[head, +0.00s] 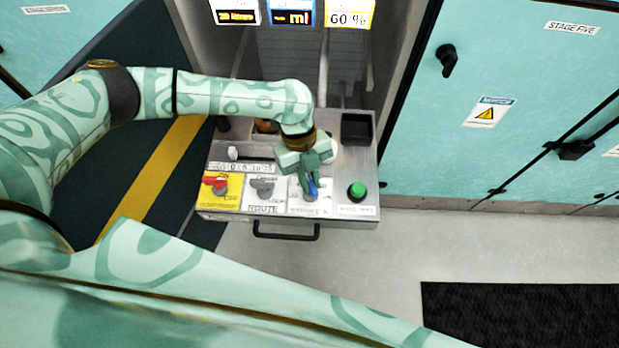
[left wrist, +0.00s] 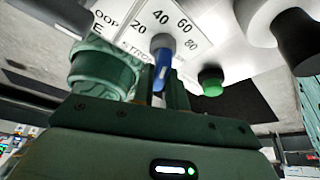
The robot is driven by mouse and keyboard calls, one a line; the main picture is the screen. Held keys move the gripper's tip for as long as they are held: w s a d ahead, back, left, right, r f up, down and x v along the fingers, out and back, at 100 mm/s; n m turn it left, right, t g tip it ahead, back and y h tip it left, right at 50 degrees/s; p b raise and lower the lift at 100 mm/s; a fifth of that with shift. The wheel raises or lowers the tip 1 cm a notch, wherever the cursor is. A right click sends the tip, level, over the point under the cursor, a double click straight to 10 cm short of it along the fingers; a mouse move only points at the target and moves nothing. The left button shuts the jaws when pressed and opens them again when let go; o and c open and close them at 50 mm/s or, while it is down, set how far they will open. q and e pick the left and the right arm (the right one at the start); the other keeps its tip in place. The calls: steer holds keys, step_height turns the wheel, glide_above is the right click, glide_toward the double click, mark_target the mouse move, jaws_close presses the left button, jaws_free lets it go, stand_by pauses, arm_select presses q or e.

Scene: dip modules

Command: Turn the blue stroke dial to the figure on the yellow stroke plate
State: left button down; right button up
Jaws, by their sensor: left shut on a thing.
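The yellow stroke plate (head: 349,16) at the top of the head view reads "60 %". The blue stroke dial (head: 312,188) is on the sloping panel, partly covered by my left gripper (head: 308,176). In the left wrist view the dial (left wrist: 163,66) stands between my left gripper's fingers (left wrist: 164,82), which are shut on it. The scale (left wrist: 178,35) around it shows 20, 40, 60 and 80. The dial's grey far end is just below the 40; I cannot tell for sure that this end is the pointer. My right gripper is not in view.
A green button (head: 357,191) is right of the dial and a grey route knob (head: 262,187) left of it. A red switch (head: 216,184) on a yellow plate is farther left. A dark handle (head: 287,235) juts from the panel's front. Turquoise cabinets (head: 520,100) stand right.

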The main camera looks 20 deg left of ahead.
arm_select(q)
steer(key=m+y, duration=0.1)
steer(key=m, duration=0.1)
steer(key=m+g, duration=0.1)
steer(key=m, duration=0.2)
steer(key=shift+d+y, duration=0.15)
steer(key=shift+y, duration=0.25)
steer(key=shift+m, duration=0.4)
steer(key=c, duration=1.4)
jaws_free()
steer(key=p+v, duration=0.4)
steer(key=v, duration=1.2)
steer(key=shift+w, duration=0.25)
steer(key=shift+d, duration=0.1)
